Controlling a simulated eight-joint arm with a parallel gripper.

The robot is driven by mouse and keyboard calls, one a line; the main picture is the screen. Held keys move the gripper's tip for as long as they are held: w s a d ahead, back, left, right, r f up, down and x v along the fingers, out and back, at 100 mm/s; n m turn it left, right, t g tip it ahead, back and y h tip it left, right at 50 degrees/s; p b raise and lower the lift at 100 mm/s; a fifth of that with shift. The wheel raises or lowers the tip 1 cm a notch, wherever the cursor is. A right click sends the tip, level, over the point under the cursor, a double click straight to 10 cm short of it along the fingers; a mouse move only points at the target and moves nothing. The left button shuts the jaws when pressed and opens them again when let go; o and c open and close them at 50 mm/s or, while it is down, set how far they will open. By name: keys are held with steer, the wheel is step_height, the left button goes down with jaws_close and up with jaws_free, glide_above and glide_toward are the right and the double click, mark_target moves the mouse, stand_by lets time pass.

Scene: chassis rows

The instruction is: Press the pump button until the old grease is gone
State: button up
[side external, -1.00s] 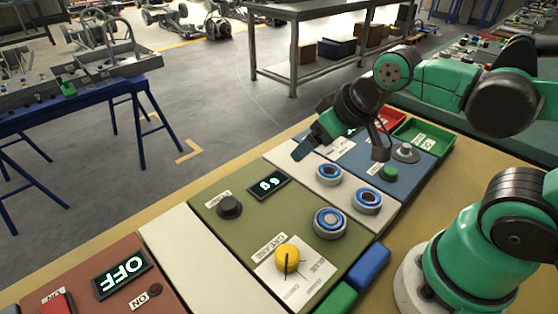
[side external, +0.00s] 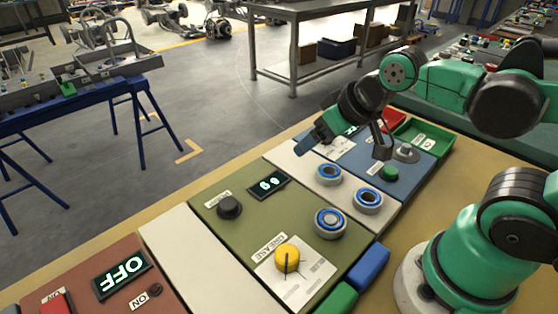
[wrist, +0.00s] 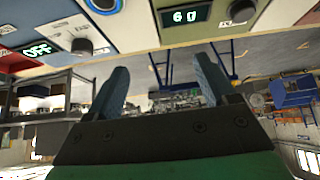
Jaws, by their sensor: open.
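The pump button (side external: 229,207) is a round black button with a white label on the green panel (side external: 215,232). Nothing touches it. A dark display (side external: 269,183) beside it appears to read 60; it also shows in the wrist view (wrist: 185,16). A yellow knob (side external: 287,258) labelled GREASE sits nearer the panel's front. My gripper (side external: 347,145) is open and empty above the far panels, away from the button. Its two fingers show apart in the wrist view (wrist: 160,82).
A blue panel (side external: 405,174) with a green button (side external: 390,174) lies under my gripper. A red panel (side external: 80,276) with an OFF display (side external: 122,275) stands at left. Green and red trays are behind.

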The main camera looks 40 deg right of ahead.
steer(key=shift+a+r, duration=0.1)
steer(key=c, duration=0.6)
steer(key=shift+w+a+r+n+g, duration=0.5)
steer(key=shift+w+a+r+n, duration=0.15)
steer(key=shift+n, duration=0.45)
jaws_close()
steer(key=w+a+r+n+g, duration=0.2)
steer(key=w+a+n+g, duration=0.1)
steer(key=a+n, duration=0.3)
steer(key=w+a+r+n+g, duration=0.2)
steer(key=a+n, duration=0.4)
steer(key=n, duration=0.3)
steer(key=shift+w+n+g, duration=0.4)
steer(key=shift+w+g, duration=0.2)
steer(key=shift+w, duration=0.15)
